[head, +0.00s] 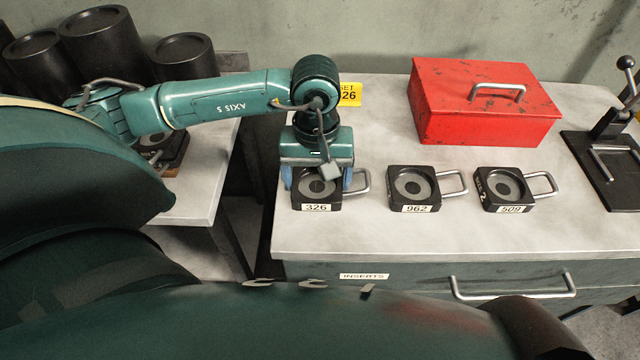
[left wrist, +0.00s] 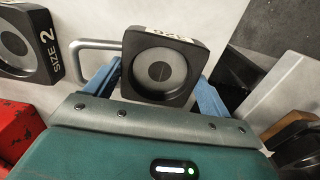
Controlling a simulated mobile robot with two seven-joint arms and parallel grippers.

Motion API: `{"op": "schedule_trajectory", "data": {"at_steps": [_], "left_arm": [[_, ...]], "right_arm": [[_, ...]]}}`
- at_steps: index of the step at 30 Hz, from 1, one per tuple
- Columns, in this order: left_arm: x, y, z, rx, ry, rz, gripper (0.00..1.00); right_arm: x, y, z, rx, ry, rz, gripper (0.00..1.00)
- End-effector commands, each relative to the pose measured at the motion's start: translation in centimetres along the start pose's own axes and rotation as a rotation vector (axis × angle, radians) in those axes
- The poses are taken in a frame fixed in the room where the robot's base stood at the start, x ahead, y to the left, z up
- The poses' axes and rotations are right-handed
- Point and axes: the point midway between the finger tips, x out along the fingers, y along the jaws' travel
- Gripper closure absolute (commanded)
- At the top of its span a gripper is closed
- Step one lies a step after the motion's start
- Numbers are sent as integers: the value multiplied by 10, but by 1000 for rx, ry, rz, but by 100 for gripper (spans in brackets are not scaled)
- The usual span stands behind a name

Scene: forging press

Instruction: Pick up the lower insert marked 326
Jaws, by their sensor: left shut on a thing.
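The lower insert marked 326 (head: 316,207) is a black square block with a round grey recess and a wire handle on its right side. It sits at the left end of the grey bench top in the head view. My left gripper (head: 318,180) is above it, with its blue fingers on either side of the block, shut on it. In the left wrist view the insert (left wrist: 160,68) is between the two blue fingers (left wrist: 158,84). I cannot tell whether it is clear of the bench. My right gripper is not in view.
Inserts marked 962 (head: 414,189) and 509 (head: 503,190) stand to the right on the bench (head: 430,236). A red toolbox (head: 484,102) is behind them. A yellow sign (head: 350,94) stands behind my gripper. A gap separates this bench from the left table (head: 205,190).

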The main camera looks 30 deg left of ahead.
Motion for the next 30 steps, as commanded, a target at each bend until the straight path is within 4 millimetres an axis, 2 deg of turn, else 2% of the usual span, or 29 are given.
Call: {"op": "schedule_trajectory", "data": {"at_steps": [2,14,23,26,30], "left_arm": [[0,0,0,0,0,0,57],[-1,0,0,0,0,0,89],[-7,1,-2,0,5,6,89],[-17,2,-2,0,7,8,89],[-40,2,-2,0,9,9,89]], "right_arm": [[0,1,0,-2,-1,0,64],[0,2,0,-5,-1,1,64],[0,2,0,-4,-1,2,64],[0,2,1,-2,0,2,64],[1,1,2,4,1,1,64]]}}
